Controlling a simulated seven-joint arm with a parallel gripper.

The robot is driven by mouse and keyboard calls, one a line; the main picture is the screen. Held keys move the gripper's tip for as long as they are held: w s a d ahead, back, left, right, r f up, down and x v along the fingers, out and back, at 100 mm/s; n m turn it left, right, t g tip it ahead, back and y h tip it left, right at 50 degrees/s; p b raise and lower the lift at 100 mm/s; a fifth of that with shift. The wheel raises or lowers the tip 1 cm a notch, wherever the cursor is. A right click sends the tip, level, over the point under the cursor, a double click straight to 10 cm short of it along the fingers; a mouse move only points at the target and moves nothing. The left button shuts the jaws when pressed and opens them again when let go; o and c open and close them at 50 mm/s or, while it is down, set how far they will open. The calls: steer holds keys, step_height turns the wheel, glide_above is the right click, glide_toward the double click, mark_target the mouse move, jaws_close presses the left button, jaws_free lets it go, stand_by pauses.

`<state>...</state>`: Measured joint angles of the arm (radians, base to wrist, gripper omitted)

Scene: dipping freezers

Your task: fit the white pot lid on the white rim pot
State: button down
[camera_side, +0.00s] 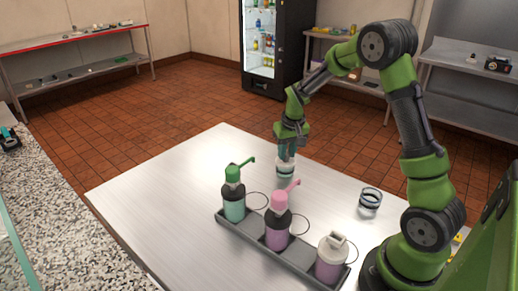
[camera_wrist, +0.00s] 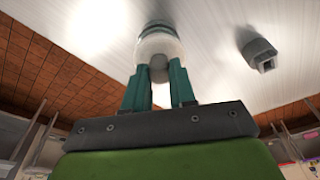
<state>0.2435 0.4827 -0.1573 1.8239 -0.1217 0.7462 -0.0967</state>
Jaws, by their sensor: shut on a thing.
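My gripper (camera_side: 287,157) points down over the far middle of the table, its teal fingers shut on the white pot lid (camera_wrist: 158,48). A rounded grey part of the lid shows between the fingers in the wrist view. Directly under the lid is a small round vessel with a dark band (camera_side: 286,174), which appears to be the white rim pot; it also shows in the wrist view (camera_wrist: 154,28). The lid is lined up with it and looks upright. I cannot tell whether the lid is fully seated or just above the rim.
A clear pot with dark bands (camera_side: 370,199) stands to the right. A grey tray (camera_side: 252,239) in front holds a green-pump bottle (camera_side: 234,206), a pink-pump bottle (camera_side: 278,232) and a white-topped pink bottle (camera_side: 331,262). The wrist view shows a grey object (camera_wrist: 258,48). The table's left is clear.

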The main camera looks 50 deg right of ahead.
steer(key=c, duration=0.8)
jaws_free()
steer(key=shift+c, duration=0.2)
steer(key=v, duration=1.7)
steer(key=s+a+r+n+t+y, duration=0.1)
steer(key=s+a+t, duration=0.4)
steer(key=s+a, duration=1.1)
steer(key=a+n+y, duration=0.1)
steer(key=a+y, duration=0.1)
steer(key=shift+a, duration=0.3)
